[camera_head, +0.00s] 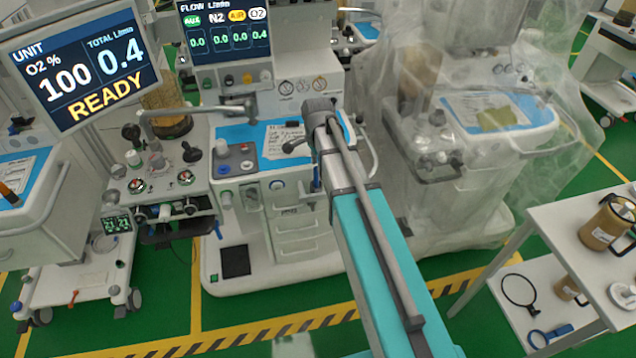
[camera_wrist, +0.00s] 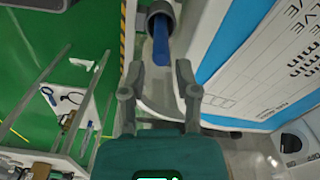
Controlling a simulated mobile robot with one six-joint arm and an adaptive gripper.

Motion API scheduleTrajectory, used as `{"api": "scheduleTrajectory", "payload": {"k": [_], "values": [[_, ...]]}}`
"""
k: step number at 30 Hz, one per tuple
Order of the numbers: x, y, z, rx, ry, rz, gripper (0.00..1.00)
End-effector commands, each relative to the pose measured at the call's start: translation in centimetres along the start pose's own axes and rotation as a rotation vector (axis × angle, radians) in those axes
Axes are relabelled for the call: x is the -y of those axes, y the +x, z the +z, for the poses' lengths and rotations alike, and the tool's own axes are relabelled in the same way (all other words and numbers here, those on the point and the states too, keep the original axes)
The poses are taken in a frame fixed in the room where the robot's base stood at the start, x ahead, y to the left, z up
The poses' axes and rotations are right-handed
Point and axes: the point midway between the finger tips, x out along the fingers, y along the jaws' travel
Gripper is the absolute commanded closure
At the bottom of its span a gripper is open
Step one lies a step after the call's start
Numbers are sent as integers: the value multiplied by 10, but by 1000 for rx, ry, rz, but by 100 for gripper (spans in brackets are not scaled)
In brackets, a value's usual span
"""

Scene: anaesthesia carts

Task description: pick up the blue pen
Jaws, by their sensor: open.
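The blue pen (camera_wrist: 161,47) shows in the wrist view as a blue shaft coming out of a grey round holder (camera_wrist: 155,12) at the top. My gripper (camera_wrist: 158,70) is open, with one finger on each side of the line of the pen. The pen's near end appears level with the fingertips, between them, with visible space on both sides. I cannot tell how far apart they are in depth. In the head view my arm hides most of this area, and I cannot make out the pen clearly there.
A white anaesthesia cart with a blue top (camera_head: 237,135) and a paper sheet (camera_head: 283,140) stands by my arm. A plastic-covered cart (camera_head: 440,195) is to the right. A white shelf trolley (camera_head: 565,235) holds jars at far right. Green floor (camera_head: 160,280) is open in front.

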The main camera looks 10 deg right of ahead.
Motion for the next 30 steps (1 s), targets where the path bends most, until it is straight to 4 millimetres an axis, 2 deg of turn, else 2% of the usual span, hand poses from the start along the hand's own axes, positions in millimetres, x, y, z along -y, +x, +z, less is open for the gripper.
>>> {"api": "scheduleTrajectory", "payload": {"k": [16,30], "values": [[0,4,0,0,1,0,59],[1,37,4,0,2,0,59]]}}
